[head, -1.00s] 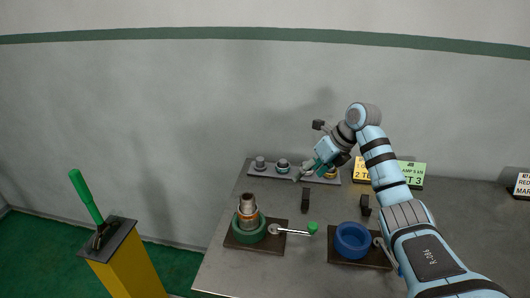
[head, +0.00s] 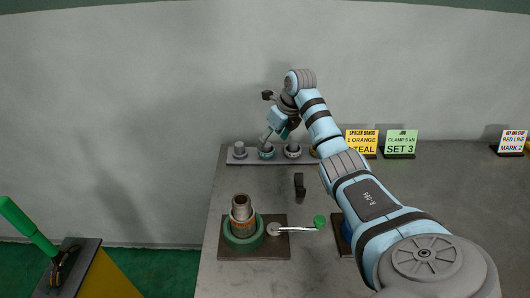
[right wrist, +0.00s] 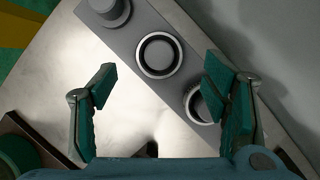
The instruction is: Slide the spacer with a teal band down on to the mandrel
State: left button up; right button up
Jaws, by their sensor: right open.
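The mandrel (head: 240,201) stands upright in the green round vise (head: 229,241). A spacer with an orange band (head: 243,222) is around its lower part. The spacer that seems to have a teal band (head: 266,153) stands on the grey rack at the back; its ring-shaped top shows in the right wrist view (right wrist: 160,55). My right gripper (head: 272,139) is open and empty, pointing down just above that spacer. In the right wrist view my right fingertips (right wrist: 160,82) stand wide apart, on either side of the ring. My left gripper is not in view.
The rack (head: 228,160) also holds a plain grey piece (head: 239,149) and another ring (head: 292,150). A crank with a green knob (head: 320,221) sticks out from the vise. A blue vise (head: 346,229) is mostly behind my arm. Several signs stand right of the rack.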

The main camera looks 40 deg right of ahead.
aim_at(268, 145)
jog(key=b+x, duration=0.1)
jog(key=x, duration=0.3)
jog(key=shift+s, duration=0.1)
jog(key=c, duration=1.2)
